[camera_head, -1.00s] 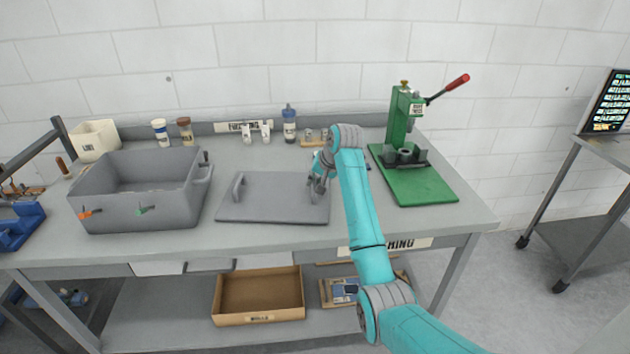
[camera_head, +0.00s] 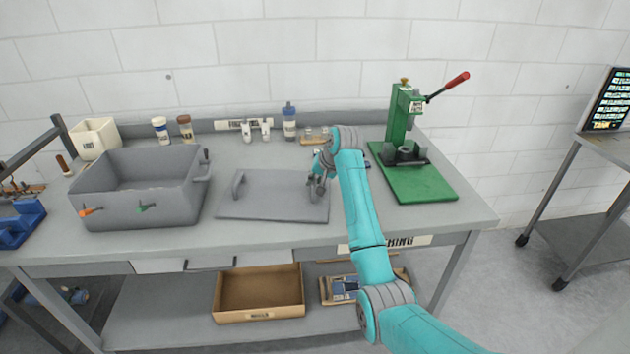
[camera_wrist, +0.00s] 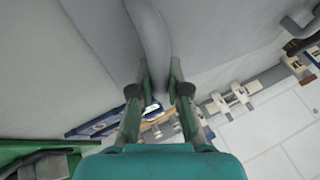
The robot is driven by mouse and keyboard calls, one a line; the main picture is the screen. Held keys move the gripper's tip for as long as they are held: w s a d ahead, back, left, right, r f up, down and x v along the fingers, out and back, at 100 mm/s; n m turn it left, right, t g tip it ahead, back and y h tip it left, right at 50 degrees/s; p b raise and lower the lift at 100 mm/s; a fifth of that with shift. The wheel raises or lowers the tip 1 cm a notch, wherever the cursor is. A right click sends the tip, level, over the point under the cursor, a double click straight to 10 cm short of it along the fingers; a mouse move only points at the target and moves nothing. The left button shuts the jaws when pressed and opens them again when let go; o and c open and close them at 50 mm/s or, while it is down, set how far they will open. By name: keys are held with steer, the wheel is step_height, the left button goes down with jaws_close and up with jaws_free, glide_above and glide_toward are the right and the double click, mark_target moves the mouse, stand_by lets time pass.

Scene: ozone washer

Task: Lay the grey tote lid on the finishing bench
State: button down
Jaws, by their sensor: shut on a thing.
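The grey tote lid (camera_head: 268,198) is a flat rectangular plate with two raised loop handles, level with the finishing bench (camera_head: 240,242) top, right of the grey tote. It looks flat on the bench, though a tiny gap beneath it cannot be ruled out. My gripper (camera_head: 318,184) is at the lid's right end, shut on the right handle. In the wrist view the curved grey handle (camera_wrist: 152,40) runs between my gripper's two fingers (camera_wrist: 159,78). The left handle (camera_head: 238,187) stands free. My gripper partly hides the right handle.
The open grey tote (camera_head: 135,205) stands left of the lid. A green press (camera_head: 415,185) stands to the right. Bottles (camera_head: 289,122) and small fittings line the back. A bare strip of bench runs along the front. A cardboard box (camera_head: 260,295) sits on the lower shelf.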

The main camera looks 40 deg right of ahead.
steer(key=shift+s+a+f, duration=0.1)
steer(key=shift+s+f, duration=0.1)
steer(key=shift+f, duration=0.45)
steer(key=c, duration=1.1)
jaws_free()
steer(key=shift+w, duration=0.1)
steer(key=shift+r, duration=0.1)
steer(key=shift+s+r, duration=0.25)
steer(key=shift+r, duration=0.3)
steer(key=shift+v, duration=3.4)
